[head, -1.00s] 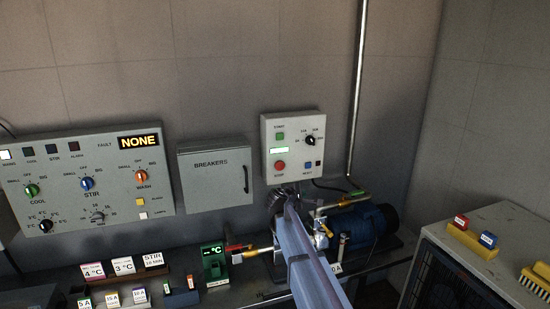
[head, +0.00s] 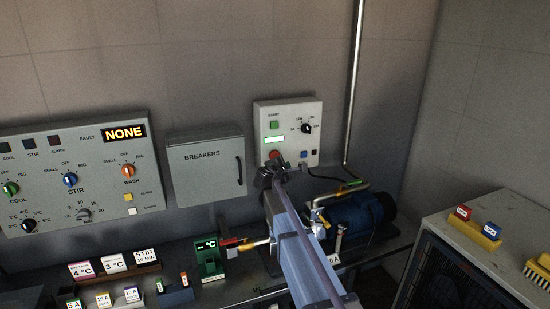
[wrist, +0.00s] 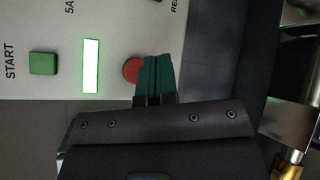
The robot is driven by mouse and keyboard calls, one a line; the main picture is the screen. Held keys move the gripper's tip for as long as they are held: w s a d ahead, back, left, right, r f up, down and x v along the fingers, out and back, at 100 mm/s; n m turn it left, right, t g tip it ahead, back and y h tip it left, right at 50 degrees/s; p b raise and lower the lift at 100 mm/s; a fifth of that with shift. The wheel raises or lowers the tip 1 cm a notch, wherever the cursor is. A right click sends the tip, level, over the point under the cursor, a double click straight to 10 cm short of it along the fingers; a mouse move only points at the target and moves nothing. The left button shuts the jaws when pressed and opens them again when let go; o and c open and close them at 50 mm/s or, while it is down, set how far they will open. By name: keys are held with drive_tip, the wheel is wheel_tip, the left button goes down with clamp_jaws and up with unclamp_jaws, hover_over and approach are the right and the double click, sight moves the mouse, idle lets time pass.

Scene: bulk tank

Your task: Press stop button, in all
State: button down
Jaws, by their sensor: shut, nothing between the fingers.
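The red stop button (head: 275,155) is low on the left side of the grey control box (head: 312,112) on the back wall. In the wrist view the red button (wrist: 131,70) is partly covered by my gripper (wrist: 157,64), whose teal fingertips are closed together. In the head view my gripper (head: 269,171) is right at the lower left of the box, just below the button. I cannot tell whether the fingertips touch the button. The green start button (head: 274,125) sits above it, with a lit green-white display (head: 275,140) between them.
The grey breakers box (head: 205,165) is to the left, beside a large dial panel (head: 75,175) reading NONE. A blue pump (head: 360,218) with pipes is below right. A vertical pipe (head: 356,90) runs up the wall right of the control box.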

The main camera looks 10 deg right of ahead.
drive_tip(key=w+a, duration=0.1)
drive_tip(key=w, duration=0.5)
drive_tip(key=shift+a, duration=0.15)
drive_tip(key=shift+w, duration=0.1)
idle(1.6)
drive_tip(key=shift+w+a, duration=0.1)
drive_tip(key=shift+w, duration=0.2)
drive_tip(key=shift+w+a, duration=0.1)
drive_tip(key=shift+w, duration=0.35)
idle(0.5)
idle(0.4)
drive_tip(key=shift+s+d, duration=0.2)
drive_tip(key=shift+s, duration=0.65)
drive_tip(key=s, duration=0.2)
drive_tip(key=s+d, duration=0.1)
drive_tip(key=s, duration=0.2)
